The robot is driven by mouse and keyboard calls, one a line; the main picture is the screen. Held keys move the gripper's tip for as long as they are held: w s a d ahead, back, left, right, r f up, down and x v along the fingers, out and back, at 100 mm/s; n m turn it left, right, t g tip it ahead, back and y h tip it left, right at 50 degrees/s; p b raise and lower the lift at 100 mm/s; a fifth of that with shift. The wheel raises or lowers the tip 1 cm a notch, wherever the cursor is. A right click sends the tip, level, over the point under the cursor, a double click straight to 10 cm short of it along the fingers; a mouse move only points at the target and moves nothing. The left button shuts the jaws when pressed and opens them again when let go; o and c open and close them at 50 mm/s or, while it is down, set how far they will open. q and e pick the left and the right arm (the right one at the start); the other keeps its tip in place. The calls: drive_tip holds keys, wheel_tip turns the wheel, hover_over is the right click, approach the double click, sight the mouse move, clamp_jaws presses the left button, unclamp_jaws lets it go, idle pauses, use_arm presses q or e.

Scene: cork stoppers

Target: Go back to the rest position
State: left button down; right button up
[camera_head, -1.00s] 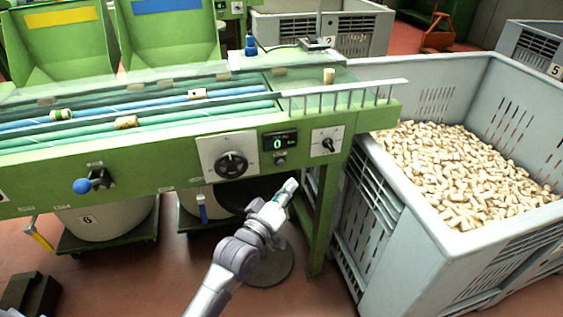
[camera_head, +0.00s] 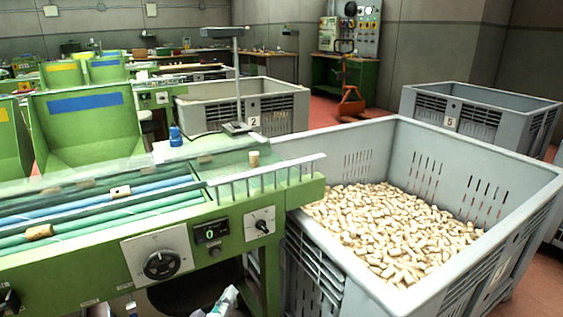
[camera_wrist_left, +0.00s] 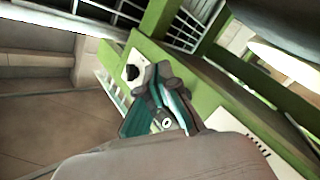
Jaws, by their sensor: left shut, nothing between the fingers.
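My left gripper (camera_head: 224,303) shows only in part at the bottom edge of the head view, in front of the green sorting machine (camera_head: 215,283) and below its control panel. It is shut, with no cork seen in it. Its dark fingers with teal pads also show in the left wrist view (camera_wrist_left: 160,104), with green frame parts behind them. My right gripper is in neither view.
A large grey crate (camera_head: 470,150) full of corks stands right of the machine. A cork (camera_head: 253,158) stands upright on the machine top, and others lie on the rollers. A dial (camera_head: 162,265) faces front. Crates 2 (camera_head: 290,112) and 5 (camera_head: 480,95) stand behind.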

use_arm(q)
drive_tip(key=s+a+f+m+g+y, duration=0.1)
drive_tip(key=s+f+m+g, duration=0.2)
drive_tip(key=s+f+g, duration=0.6)
drive_tip(key=s+a+f+m+g+y, duration=0.15)
drive_tip(key=s+f+m, duration=0.25)
drive_tip(key=s+f, duration=1.05)
drive_tip(key=s+a+f+g+p, duration=0.1)
drive_tip(key=s+f+p, duration=0.2)
drive_tip(key=s+p, duration=0.2)
drive_tip(key=s+a+f+m+g+p, duration=0.1)
drive_tip(key=s+f+p, duration=0.3)
drive_tip(key=s, duration=0.7)
drive_tip(key=s+a+f+g+y+p, duration=0.1)
drive_tip(key=s+a+f+g+p, duration=0.1)
drive_tip(key=s+p, duration=0.6)
wheel_tip(320, 180, down, 2)
drive_tip(key=shift+s+a+f+m+g, duration=0.2)
drive_tip(key=shift+a+m+g, duration=0.2)
drive_tip(key=shift+g, duration=0.25)
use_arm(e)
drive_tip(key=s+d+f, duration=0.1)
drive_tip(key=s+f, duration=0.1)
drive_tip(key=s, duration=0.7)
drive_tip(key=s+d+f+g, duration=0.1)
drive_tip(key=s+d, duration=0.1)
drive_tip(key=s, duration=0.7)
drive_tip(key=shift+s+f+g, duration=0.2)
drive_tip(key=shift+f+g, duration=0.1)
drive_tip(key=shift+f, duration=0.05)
